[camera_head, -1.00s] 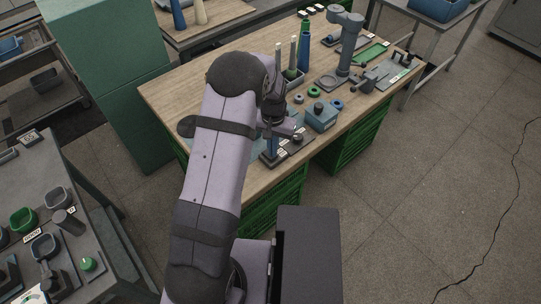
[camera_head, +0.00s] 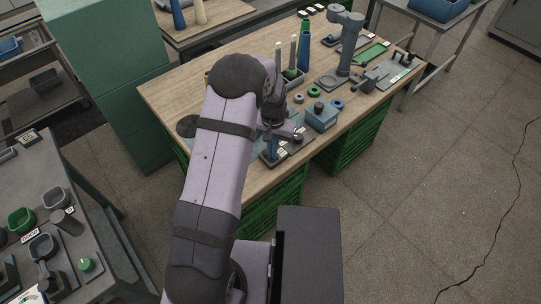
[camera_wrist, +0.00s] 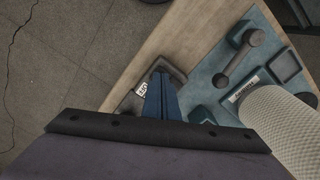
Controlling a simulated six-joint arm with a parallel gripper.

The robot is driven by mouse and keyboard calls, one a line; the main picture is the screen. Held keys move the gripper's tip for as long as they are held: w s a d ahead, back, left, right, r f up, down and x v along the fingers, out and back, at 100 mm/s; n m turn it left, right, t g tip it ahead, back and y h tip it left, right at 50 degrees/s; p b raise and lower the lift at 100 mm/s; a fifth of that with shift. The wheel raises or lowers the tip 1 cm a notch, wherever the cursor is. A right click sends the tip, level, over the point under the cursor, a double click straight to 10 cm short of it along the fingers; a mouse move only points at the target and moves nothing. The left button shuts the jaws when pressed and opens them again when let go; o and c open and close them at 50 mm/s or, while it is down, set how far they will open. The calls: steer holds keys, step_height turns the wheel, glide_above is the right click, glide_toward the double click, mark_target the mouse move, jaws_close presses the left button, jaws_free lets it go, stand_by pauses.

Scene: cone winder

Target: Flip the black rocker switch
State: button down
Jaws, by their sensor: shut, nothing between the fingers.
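My gripper (camera_head: 270,150) points down at the front edge of the wooden bench, over a dark panel (camera_head: 291,150) with white labels. In the wrist view, the blue fingers of my gripper (camera_wrist: 161,84) are together with nothing between them. Their tips are over or close to a dark block on the dark panel (camera_wrist: 128,103), beside a small white label. I cannot make out the black rocker switch; the fingers may hide it. I cannot tell whether the tips touch anything.
A blue-grey box (camera_head: 322,117) with a dark knob stands right of the panel. Rings, tall cones and a grey stand (camera_head: 345,50) are further back. In the wrist view, a blue mat (camera_wrist: 215,65) with dark parts and a pale textured cylinder (camera_wrist: 280,125) lie to the right.

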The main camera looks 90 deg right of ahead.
step_height(320, 180, up, 7)
steer(key=p, duration=0.5)
stand_by(0.6)
stand_by(0.3)
